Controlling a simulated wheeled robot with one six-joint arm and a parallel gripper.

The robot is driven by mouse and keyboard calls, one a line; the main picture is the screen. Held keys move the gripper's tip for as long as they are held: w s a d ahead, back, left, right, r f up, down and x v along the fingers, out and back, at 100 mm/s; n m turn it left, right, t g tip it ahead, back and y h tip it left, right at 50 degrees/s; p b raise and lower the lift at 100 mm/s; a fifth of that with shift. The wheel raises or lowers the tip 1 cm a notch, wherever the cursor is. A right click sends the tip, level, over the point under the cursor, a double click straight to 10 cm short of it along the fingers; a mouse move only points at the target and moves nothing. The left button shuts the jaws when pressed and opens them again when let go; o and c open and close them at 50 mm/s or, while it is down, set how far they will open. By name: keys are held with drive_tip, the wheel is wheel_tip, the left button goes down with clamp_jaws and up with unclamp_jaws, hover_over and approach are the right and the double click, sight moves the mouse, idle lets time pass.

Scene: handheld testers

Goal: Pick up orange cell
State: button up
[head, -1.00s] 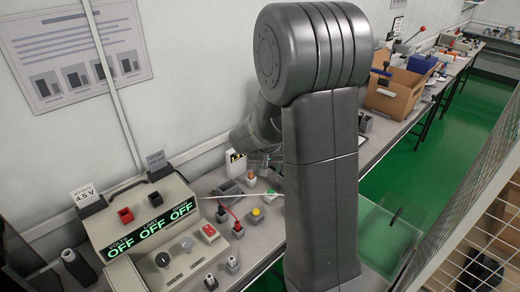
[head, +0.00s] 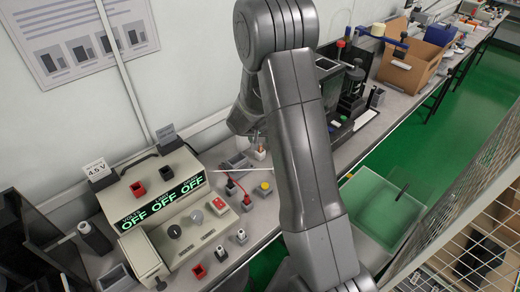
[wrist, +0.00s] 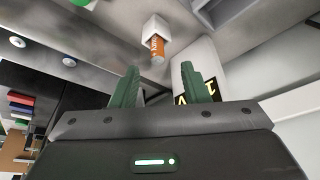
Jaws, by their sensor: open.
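The orange cell (wrist: 158,47) shows in the wrist view, with dark lettering on its side. One end of it is in a small white holder (wrist: 155,27). My gripper (wrist: 160,67) has two green fingers that stand apart, with nothing held between them. The cell lies just beyond the fingertips, between their lines, and looks clear of both. In the head view my arm hides most of the gripper. A small orange-brown spot below my wrist there may be the cell, but it is too small to tell.
A white card with a black and yellow mark (wrist: 192,88) stands close behind the right finger. In the head view, a beige power supply (head: 165,215) is at left, and small parts with a red lead (head: 237,184) lie on the bench. A cardboard box (head: 408,68) stands further back.

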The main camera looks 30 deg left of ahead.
sight(260, 149)
drive_tip(key=shift+p+x, duration=0.5)
drive_tip(key=shift+x, duration=2.05)
drive_tip(key=shift+w+d, duration=0.1)
clamp_jaws()
